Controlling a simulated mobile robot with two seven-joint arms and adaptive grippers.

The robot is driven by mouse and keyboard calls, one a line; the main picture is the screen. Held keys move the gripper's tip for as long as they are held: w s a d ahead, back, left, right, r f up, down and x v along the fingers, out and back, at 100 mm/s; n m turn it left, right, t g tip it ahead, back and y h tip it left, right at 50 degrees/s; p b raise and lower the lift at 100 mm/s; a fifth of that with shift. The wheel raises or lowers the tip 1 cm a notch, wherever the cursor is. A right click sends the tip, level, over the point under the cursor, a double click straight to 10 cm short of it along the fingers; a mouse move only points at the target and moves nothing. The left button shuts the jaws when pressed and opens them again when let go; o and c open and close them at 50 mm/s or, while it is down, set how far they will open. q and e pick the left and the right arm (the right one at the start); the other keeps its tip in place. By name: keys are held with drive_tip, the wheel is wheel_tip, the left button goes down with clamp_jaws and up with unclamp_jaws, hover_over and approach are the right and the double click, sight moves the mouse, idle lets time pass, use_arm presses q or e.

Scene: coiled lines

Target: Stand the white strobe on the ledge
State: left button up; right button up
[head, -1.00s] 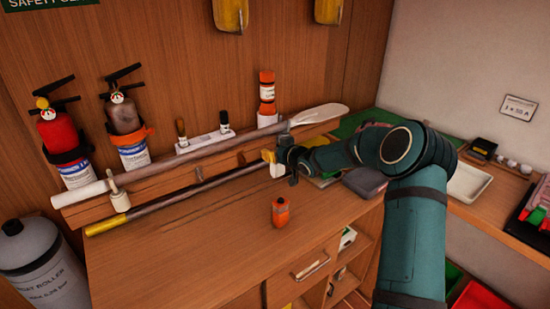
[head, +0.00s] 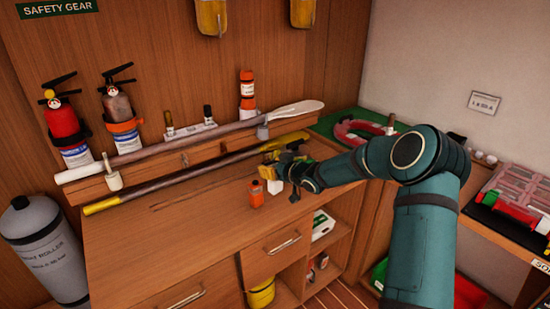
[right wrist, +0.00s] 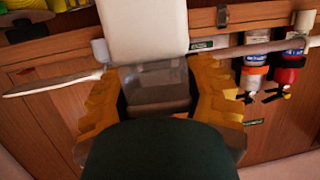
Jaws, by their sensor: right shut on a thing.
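The white strobe (head: 275,187) is held by my right gripper (head: 278,170), above the counter's right part, behind and right of a small orange item. In the right wrist view the strobe's white body (right wrist: 145,30) sticks out past the yellow fingers (right wrist: 155,95). Its clear grey end lies between them. The wooden ledge (head: 210,155) runs along the back wall behind the gripper. My left gripper is not in view.
An oar (head: 190,141) lies along the ledge, and a yellow-ended pole (head: 150,186) runs in front of it. An orange canister (head: 247,90) and brushes stand at the ledge. The orange item (head: 256,192) stands on the counter (head: 170,240). Fire extinguishers (head: 66,125) hang at left.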

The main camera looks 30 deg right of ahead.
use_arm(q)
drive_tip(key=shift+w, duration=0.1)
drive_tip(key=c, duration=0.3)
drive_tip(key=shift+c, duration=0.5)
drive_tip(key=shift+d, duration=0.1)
use_arm(e)
drive_tip(key=s+a+f+n+g+y, duration=0.3)
drive_tip(key=s+a+f+n+y, duration=0.1)
drive_tip(key=s+a, duration=0.6)
drive_tip(key=s+a+f+n+g+y, duration=0.3)
drive_tip(key=s+a+f+n+y, duration=0.1)
drive_tip(key=s+a, duration=0.6)
wheel_tip(320, 180, down, 2)
drive_tip(key=shift+a+f+n+y, duration=0.2)
drive_tip(key=shift+a+n+y, duration=0.3)
drive_tip(key=shift+a, duration=0.4)
